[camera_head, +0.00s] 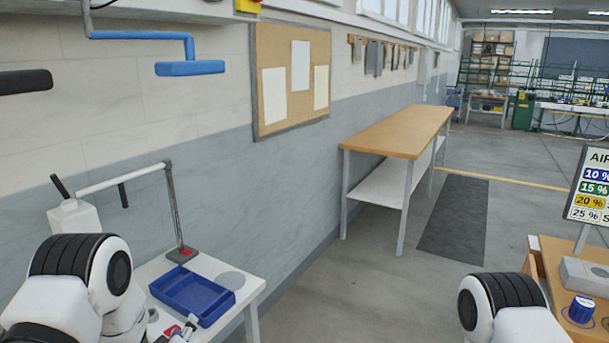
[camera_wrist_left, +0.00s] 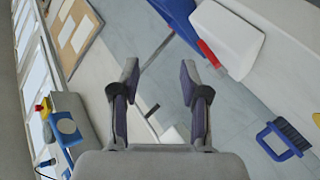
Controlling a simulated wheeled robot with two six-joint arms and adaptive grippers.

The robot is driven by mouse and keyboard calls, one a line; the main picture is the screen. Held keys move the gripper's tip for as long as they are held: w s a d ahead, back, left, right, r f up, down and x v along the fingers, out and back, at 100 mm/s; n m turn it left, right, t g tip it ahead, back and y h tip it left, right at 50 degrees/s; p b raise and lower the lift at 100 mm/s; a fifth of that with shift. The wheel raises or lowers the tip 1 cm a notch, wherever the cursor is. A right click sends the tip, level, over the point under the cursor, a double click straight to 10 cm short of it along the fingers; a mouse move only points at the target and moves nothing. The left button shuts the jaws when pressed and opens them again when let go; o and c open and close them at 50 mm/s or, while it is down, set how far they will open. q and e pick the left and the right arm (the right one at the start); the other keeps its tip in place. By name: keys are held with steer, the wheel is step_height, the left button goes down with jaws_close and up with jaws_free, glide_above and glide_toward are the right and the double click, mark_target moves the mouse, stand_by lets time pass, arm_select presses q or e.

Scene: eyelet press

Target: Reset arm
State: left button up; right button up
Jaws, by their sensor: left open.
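My left gripper (camera_wrist_left: 158,76) is open in the left wrist view, with its two dark-lined fingers apart and nothing between them. In the head view my white and black left arm (camera_head: 80,280) rises at the lower left beside the white table (camera_head: 235,297); its fingers cannot be made out clearly there. Part of my right arm (camera_head: 500,300) shows at the lower right, and its gripper is out of view.
A blue lever (camera_head: 190,68) hangs upper left. A wooden-topped bench (camera_head: 400,130) stands along the wall. A sign (camera_head: 590,187) and blue knob (camera_head: 581,309) are right.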

arm_select(q)
steer(key=s+d+f+m+g+h, duration=0.2)
steer(key=s+f+g, duration=0.5)
steer(key=s+f, duration=1.05)
steer(key=s+d+f+m+g+b, duration=0.1)
steer(key=s+m+g, duration=0.6)
steer(key=s, duration=1.6)
steer(key=shift+s+d+f+g, duration=0.15)
steer(key=shift+s+d+g, duration=0.15)
steer(key=shift+g, duration=0.3)
steer(key=shift+w, duration=0.1)
